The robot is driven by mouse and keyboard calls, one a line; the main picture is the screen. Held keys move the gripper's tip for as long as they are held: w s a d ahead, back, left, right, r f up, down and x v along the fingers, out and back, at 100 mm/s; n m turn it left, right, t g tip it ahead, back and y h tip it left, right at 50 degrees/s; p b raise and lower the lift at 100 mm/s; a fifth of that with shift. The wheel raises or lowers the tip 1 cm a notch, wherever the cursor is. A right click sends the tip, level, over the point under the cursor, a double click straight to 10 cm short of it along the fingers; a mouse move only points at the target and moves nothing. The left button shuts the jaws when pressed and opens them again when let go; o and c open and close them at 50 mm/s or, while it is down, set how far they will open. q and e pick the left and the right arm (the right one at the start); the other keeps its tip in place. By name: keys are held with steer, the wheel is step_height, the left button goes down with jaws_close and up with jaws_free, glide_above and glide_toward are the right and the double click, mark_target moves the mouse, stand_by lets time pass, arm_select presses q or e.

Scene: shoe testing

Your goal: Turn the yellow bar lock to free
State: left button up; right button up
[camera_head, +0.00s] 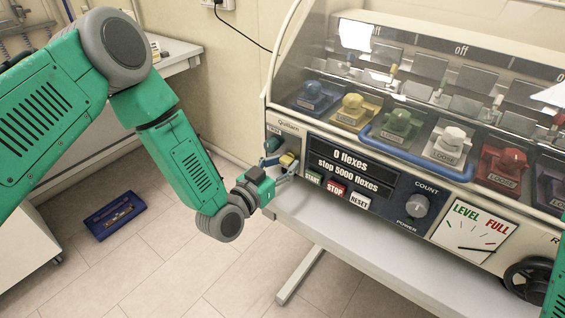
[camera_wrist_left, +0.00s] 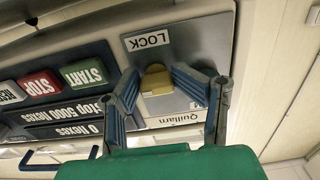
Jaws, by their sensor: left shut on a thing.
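The yellow bar lock (camera_head: 288,160) is on the left end of the machine's front panel, left of the display. It also shows in the left wrist view (camera_wrist_left: 156,83), close to an upside-down LOCK label (camera_wrist_left: 148,40). My left gripper (camera_head: 281,166) reaches it from the left and front. In the left wrist view my left gripper (camera_wrist_left: 158,78) has its two blue-grey fingers on either side of the lock, shut on it. The fingers hide part of the lock's sides, and I cannot tell which setting it is in. My right gripper is not in view.
START (camera_head: 313,179), STOP (camera_head: 335,189) and RESET (camera_head: 360,201) buttons sit just right of the lock, under the display (camera_head: 350,168). A clear cover (camera_head: 335,60) closes over coloured shoe clamps. A blue tray (camera_head: 114,215) lies on the floor.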

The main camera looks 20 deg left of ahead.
arm_select(q)
steer(key=shift+d+r, duration=0.15)
steer(key=shift+d, duration=0.25)
jaws_close()
steer(key=shift+a+n, duration=0.1)
steer(key=shift+n, duration=0.2)
steer(key=n+b, duration=0.2)
steer(key=n, duration=0.1)
steer(key=shift+w+n, duration=0.1)
steer(key=shift+n, duration=0.2)
steer(key=n+b, duration=0.2)
steer(key=n, duration=0.2)
steer(key=shift+r+n+b, duration=0.15)
steer(key=shift+n+b, duration=0.15)
steer(key=shift+b, duration=0.1)
steer(key=n+b, duration=0.2)
steer(key=n, duration=0.2)
steer(key=shift+n+b, duration=0.3)
steer(key=shift+b, duration=0.1)
steer(key=shift+r+n+b, duration=0.15)
steer(key=shift+n+b, duration=1.25)
steer(key=shift+n, duration=0.9)
